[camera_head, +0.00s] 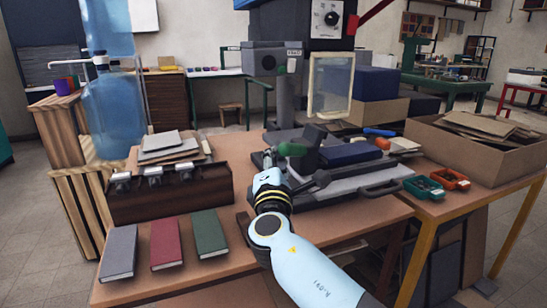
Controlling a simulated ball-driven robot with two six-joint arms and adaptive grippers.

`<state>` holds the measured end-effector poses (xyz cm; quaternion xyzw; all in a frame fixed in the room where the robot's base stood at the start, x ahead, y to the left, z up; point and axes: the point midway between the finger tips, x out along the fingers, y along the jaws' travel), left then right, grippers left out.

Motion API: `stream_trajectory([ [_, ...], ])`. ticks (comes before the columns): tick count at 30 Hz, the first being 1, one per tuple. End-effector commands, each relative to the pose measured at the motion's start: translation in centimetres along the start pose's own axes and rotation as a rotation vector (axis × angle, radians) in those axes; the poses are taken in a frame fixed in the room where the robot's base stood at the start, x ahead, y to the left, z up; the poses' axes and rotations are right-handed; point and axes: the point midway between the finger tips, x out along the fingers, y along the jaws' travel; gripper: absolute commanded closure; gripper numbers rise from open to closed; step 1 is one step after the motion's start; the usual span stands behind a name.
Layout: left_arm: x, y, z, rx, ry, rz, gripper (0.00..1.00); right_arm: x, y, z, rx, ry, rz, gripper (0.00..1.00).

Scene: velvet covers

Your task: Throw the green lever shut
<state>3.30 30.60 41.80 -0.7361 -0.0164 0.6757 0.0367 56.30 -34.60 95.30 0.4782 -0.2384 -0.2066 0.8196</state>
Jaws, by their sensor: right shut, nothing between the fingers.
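The green lever (292,150) is a short rounded green handle on the dark press fixture in the middle of the table. My right gripper (268,160) is shut and empty, at the end of my pale blue arm reaching in from below. My left gripper is not in view.
A grey, a red and a green book (209,233) lie at the table's front left. Behind them stands a dark wooden box (172,196) with metal clasps. A cardboard box (478,150) and small bins (424,187) are at right.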

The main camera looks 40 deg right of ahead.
Motion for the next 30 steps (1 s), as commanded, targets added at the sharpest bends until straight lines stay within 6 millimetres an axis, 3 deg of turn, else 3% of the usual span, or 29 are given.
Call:
stream_trajectory([
  [20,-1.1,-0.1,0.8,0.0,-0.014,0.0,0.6,0.3,1.1,0.7,0.109,-0.001,-0.047,1.0],
  [30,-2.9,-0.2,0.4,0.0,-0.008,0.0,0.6,0.9,2.5,1.9,0.268,-0.002,-0.117,1.0],
])
